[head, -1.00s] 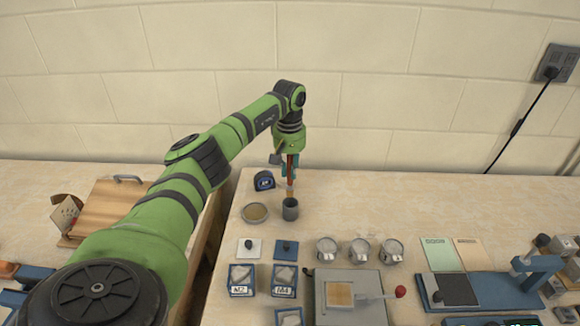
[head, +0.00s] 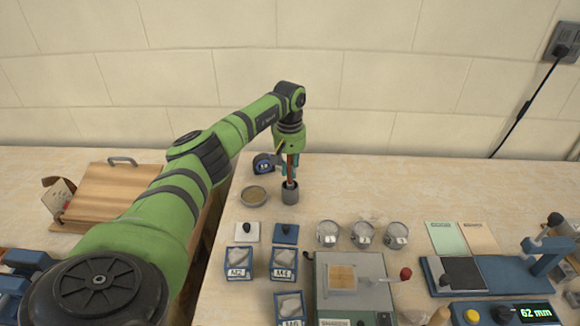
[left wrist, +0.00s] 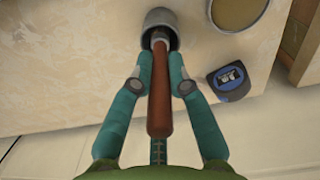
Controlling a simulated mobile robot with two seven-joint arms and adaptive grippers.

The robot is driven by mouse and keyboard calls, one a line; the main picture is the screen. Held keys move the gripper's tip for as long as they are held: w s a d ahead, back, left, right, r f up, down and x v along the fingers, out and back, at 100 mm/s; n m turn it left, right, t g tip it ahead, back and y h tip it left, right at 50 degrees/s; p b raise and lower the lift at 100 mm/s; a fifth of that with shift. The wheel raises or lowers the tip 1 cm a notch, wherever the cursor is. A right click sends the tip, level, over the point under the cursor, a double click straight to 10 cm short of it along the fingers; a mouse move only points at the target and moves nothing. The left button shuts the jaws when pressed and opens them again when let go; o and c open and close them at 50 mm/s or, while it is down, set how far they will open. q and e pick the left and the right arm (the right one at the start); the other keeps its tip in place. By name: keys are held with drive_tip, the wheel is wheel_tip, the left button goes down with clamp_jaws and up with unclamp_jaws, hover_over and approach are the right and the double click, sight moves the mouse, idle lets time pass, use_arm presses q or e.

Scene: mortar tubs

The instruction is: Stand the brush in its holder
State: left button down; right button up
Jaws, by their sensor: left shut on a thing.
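The brush has a reddish-brown handle (left wrist: 159,100) and hangs about upright; its handle also shows in the head view (head: 291,167). My left gripper (head: 290,172) is shut on it, with teal fingers on both sides, also in the left wrist view (left wrist: 158,70). The holder is a small dark grey cup (head: 290,196), upright on the table; its rim shows in the left wrist view (left wrist: 160,14). The brush's lower end is at the cup's mouth and appears to reach inside. How deep it sits is hidden. My right gripper is not in view.
A round shallow dish (head: 253,196) and a blue-black tape measure (head: 263,165) stand close left of the cup. Lidded metal tubs (head: 328,233), blue-framed trays (head: 239,263) and a grey device (head: 370,275) lie in front. The table right of the cup is clear.

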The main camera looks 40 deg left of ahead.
use_arm(q)
drive_tip(key=c, duration=1.1)
unclamp_jaws()
wheel_tip(320, 180, up, 12)
drive_tip(key=shift+r, duration=0.1)
